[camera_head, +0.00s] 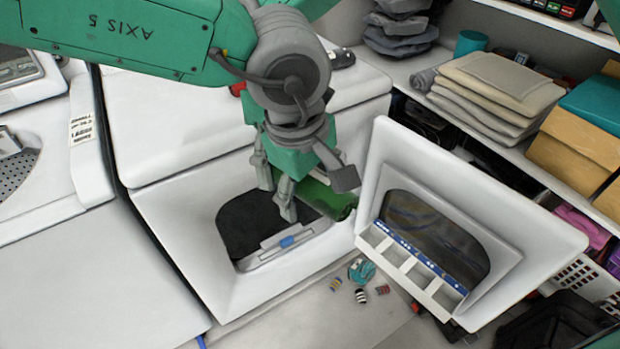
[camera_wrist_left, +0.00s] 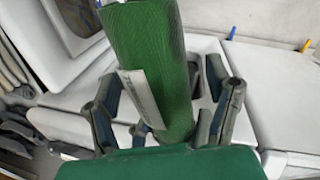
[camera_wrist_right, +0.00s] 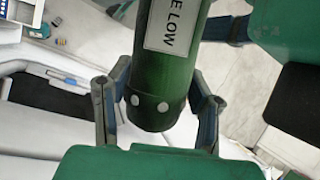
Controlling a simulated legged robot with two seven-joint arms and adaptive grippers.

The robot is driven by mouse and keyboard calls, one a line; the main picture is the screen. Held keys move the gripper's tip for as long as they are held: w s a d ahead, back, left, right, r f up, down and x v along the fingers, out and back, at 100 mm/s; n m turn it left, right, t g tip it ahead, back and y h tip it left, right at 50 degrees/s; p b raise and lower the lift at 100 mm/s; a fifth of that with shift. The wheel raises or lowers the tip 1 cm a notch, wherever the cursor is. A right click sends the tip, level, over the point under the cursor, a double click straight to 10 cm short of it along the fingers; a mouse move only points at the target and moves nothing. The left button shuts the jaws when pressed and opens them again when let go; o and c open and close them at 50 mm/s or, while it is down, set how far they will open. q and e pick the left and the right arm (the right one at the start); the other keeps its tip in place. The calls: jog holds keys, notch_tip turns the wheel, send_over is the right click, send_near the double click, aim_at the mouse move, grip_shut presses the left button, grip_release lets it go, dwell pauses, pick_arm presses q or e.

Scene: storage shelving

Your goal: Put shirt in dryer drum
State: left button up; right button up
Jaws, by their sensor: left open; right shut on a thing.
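The shirt (camera_head: 338,203) looks like a dark green roll in front of the open dryer, with a white label and pale dots near one end. My left gripper (camera_head: 285,190) is open by the roll in front of the dryer opening. In the left wrist view its fingers (camera_wrist_left: 165,112) are apart around one end of the shirt (camera_wrist_left: 155,45). My right gripper (camera_wrist_right: 157,108) is shut on the other end of the shirt (camera_wrist_right: 150,90). It is hidden in the head view. The dryer drum (camera_head: 240,225) shows as a dark opening, partly covered by my left gripper.
The dryer door (camera_head: 550,240) stands open at the right of the opening. A shelf behind it holds folded cloths (camera_head: 500,85) and boxes (camera_head: 575,155). Small objects (camera_head: 361,270) lie on the floor below. The white machine top (camera_head: 160,130) is mostly clear.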

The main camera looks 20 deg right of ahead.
pick_arm(q)
jog(key=c, duration=1.4)
jog(key=shift+c, duration=0.5)
pick_arm(e)
jog(key=o, duration=1.3)
